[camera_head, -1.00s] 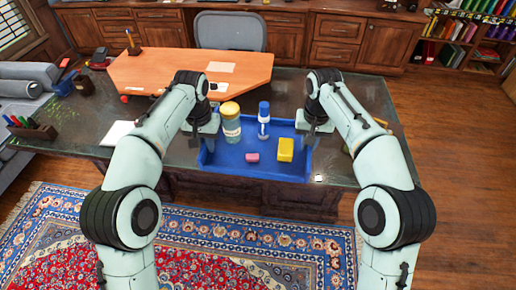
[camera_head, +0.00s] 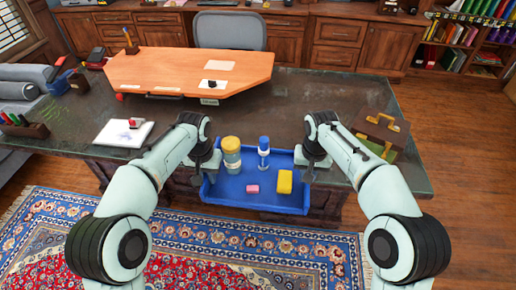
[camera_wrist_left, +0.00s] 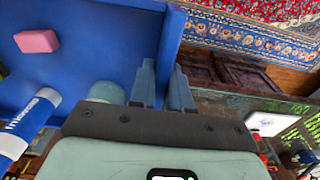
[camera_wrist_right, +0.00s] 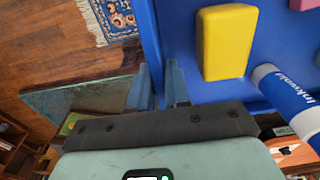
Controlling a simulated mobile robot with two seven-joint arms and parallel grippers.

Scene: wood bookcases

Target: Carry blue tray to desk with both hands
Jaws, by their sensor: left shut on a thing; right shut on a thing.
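The blue tray (camera_head: 245,202) is level between my two arms in the head view. My left gripper (camera_head: 207,172) is shut on its left wall and my right gripper (camera_head: 306,170) on its right wall. The wall runs between the fingers in the left wrist view (camera_wrist_left: 172,42) and right wrist view (camera_wrist_right: 150,42). In the tray stand a jar (camera_head: 232,158) with a yellow lid and a white-and-blue bottle (camera_head: 264,155). A pink block (camera_head: 253,189) and a yellow block (camera_head: 285,182) lie there. The dark-topped desk (camera_head: 300,98) is behind; the tray's near part shows past its front edge.
On the desk are an orange board (camera_head: 160,72), a white pad with a red-topped object (camera_head: 122,133), a pen holder (camera_head: 22,128) and a brown case (camera_head: 381,130) at right. A patterned rug (camera_head: 190,235) covers the floor in front. A grey chair (camera_head: 230,30) stands behind.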

